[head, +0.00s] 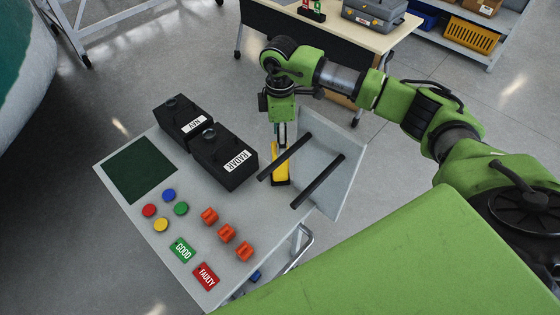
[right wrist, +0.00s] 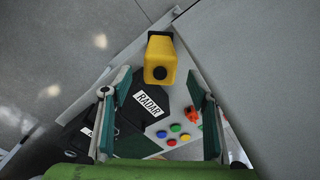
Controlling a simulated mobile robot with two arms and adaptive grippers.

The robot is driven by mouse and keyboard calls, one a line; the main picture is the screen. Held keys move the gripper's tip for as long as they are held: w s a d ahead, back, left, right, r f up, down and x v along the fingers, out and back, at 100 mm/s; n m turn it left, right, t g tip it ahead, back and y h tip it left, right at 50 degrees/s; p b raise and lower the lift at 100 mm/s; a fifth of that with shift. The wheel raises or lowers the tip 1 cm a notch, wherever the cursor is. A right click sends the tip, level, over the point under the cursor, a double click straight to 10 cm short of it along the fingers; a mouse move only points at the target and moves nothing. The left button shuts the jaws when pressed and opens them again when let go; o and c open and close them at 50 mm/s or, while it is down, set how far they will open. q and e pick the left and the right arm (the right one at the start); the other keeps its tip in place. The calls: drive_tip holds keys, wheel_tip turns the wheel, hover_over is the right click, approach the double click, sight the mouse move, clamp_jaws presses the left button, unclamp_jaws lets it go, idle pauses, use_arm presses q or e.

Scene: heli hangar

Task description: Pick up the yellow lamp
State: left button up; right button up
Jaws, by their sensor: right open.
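My right gripper (head: 280,137) is above the lamp in the head view. In the right wrist view its two teal fingers (right wrist: 159,90) are spread wide with nothing between them. My left gripper is not in view.
Black boxes labelled NAV (head: 183,117) and RADAR (head: 224,157) stand left of the lamp. Coloured discs (head: 161,224), orange blocks (head: 227,233), and GOOD (head: 182,250) and FAULTY (head: 206,275) labels lie nearer.

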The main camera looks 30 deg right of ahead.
drive_tip(key=shift+f, duration=0.75)
wheel_tip(320, 180, down, 6)
drive_tip(key=shift+r+p, duration=0.2)
drive_tip(key=shift+p, duration=0.7)
drive_tip(key=c, duration=1.5)
